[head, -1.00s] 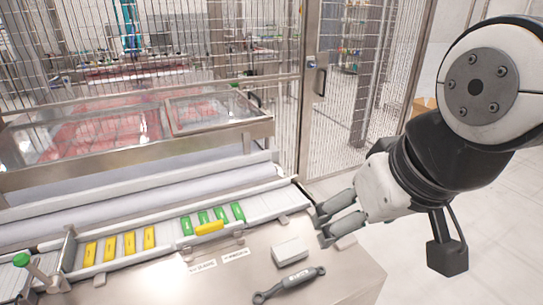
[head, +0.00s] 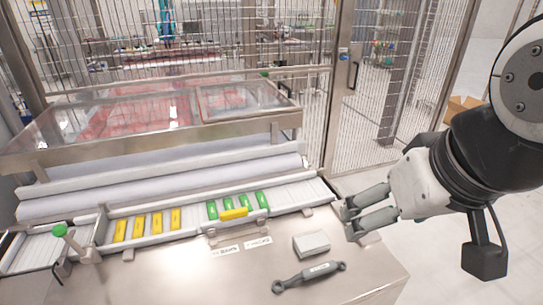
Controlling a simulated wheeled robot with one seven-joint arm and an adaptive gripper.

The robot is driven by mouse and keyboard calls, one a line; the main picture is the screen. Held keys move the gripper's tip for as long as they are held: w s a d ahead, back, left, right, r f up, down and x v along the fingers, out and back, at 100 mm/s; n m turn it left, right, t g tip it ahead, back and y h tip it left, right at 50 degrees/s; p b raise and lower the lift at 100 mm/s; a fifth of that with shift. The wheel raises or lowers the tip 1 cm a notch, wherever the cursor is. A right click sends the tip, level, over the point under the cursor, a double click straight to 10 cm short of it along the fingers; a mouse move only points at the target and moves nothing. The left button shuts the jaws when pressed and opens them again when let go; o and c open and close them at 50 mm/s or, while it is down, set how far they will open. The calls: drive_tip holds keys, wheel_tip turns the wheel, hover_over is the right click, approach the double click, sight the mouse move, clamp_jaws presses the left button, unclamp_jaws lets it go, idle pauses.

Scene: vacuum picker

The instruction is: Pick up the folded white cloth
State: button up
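A small white-grey block with a flat top (head: 311,243), which looks like the folded white cloth, lies on the steel table top near its right part. My gripper (head: 350,220) is to the right of it and slightly farther back, near the table's right edge. Its two fingers point left and stand apart with nothing visible between them. A small pale piece (head: 371,238) shows just below the lower finger; I cannot tell what it is.
A grey wrench-like tool (head: 308,277) lies in front of the white block. Behind is a conveyor channel (head: 290,200) with several yellow and green packs (head: 177,219). A green-knobbed lever (head: 60,231) stands at left. Wire fencing rises behind. The table's front middle is clear.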

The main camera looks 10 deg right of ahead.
drive_tip(key=shift+o, duration=0.5)
drive_tip(key=n+g+b, duration=0.3)
drive_tip(key=n+g, duration=0.3)
drive_tip(key=n, duration=1.4)
hover_over(312, 240)
drive_tip(key=w, duration=0.1)
wheel_tip(312, 240, down, 23)
wheel_tip(312, 240, down, 8)
drive_tip(key=shift+s+f, duration=0.2)
drive_tip(key=shift+f, duration=1.2)
drive_tip(key=shift+s+f, duration=0.2)
drive_tip(key=shift+f, duration=1.15)
drive_tip(key=c, duration=1.2)
drive_tip(key=shift+r, duration=0.15)
